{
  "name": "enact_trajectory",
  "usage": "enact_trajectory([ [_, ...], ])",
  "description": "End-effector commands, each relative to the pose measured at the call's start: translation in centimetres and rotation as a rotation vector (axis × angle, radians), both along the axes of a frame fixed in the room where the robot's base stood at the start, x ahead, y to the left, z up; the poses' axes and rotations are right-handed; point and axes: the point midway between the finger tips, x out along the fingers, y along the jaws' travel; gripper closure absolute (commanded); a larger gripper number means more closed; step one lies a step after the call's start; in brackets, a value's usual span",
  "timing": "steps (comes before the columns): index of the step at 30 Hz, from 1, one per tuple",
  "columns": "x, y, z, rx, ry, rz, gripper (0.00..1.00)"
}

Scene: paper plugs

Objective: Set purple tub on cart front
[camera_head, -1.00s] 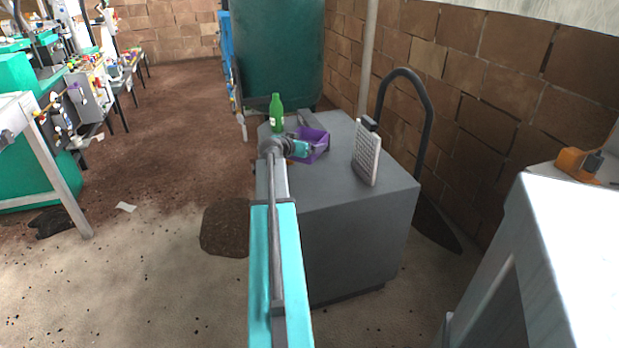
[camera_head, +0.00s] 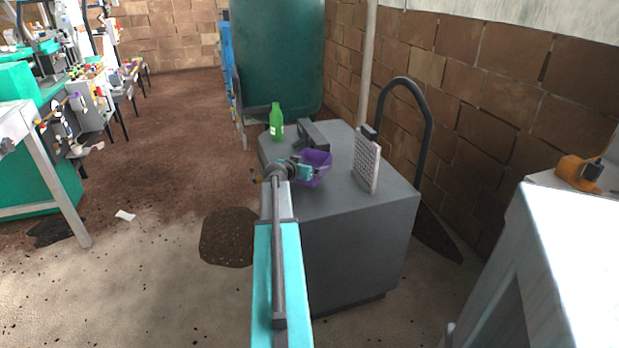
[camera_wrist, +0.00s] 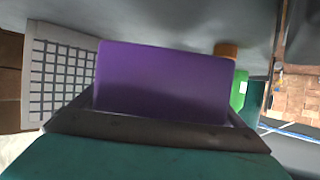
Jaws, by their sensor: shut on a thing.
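The purple tub (camera_head: 318,160) is over the grey cart top, near its middle and left side. My gripper (camera_head: 304,171) is shut on the tub's near left side. In the wrist view the purple tub (camera_wrist: 165,82) fills the middle, between my jaws, and hides much of what lies beyond. The cart (camera_head: 355,250) is a dark grey box with a flat top; its near top edge is in front of the tub. I cannot tell whether the tub's bottom touches the top.
A green bottle (camera_head: 277,122) stands at the cart's back left. A dark grey block (camera_head: 313,133) lies behind the tub. A white gridded panel (camera_head: 367,162) stands upright to the right. The near part of the cart top is bare.

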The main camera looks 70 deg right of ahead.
Motion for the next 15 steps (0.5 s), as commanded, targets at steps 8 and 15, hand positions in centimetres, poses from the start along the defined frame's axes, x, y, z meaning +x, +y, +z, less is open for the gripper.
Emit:
enact_trajectory([
  [8, 0.06, -0.02, -0.88, -0.002, 0.000, 0.001, 0.34],
  [15, 0.05, -0.01, -1.07, -0.001, 0.000, 0.001, 0.34],
])
